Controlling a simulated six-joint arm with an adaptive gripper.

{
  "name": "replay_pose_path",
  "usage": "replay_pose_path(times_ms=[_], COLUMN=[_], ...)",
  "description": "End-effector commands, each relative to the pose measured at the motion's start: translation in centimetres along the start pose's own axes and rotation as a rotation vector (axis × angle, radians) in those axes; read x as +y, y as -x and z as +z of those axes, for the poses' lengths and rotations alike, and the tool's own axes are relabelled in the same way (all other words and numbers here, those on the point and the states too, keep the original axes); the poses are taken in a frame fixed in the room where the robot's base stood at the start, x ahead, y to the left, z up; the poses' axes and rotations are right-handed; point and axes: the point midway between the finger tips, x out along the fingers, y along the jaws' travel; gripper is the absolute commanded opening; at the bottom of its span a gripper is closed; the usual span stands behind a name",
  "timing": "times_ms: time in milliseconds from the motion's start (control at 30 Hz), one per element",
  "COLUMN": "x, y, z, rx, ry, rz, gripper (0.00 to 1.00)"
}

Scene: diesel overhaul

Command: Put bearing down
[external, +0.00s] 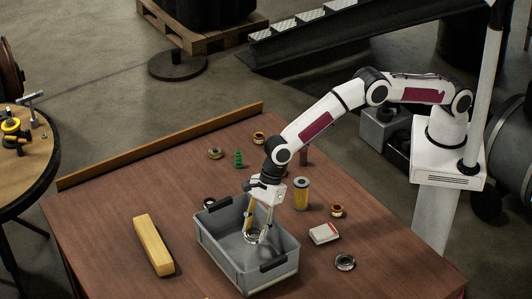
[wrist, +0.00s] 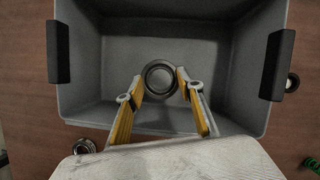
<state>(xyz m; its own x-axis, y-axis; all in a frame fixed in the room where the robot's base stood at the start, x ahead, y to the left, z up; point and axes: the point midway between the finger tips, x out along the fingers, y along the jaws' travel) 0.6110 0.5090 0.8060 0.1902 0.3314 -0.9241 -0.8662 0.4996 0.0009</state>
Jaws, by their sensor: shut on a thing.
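The bearing (wrist: 159,78) is a dark and silvery ring between my fingertips in the wrist view. My gripper (wrist: 160,84) is shut on it, one yellow-sided finger on each side. In the external view my gripper (external: 259,233) reaches down into the grey bin (external: 268,281). The bin's walls also surround the fingers in the wrist view (wrist: 85,95). The bearing is hard to make out in the external view. I cannot tell whether it touches the bin's floor.
A yellow wooden block (external: 153,245) lies left of the bin. A yellow filter (external: 301,194), a white box (external: 324,233) and a loose bearing (external: 345,262) are to the right. A green spring (external: 238,159) and small rings lie behind. The bin has black handles (wrist: 278,64).

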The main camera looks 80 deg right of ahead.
Motion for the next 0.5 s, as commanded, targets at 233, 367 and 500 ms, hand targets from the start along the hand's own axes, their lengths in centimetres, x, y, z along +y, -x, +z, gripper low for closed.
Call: replay_pose_path(times_ms=[233, 367, 500], x=[0.0, 0.0, 0.0], y=[-2.2, -2.4, -2.4], z=[-0.8, -0.9, -0.9], rx=[-0.003, -0.003, -0.003], ry=[0.001, 0.001, 0.001], rz=[-0.001, -0.001, -0.001], gripper=[0.1, 0.1, 0.1])
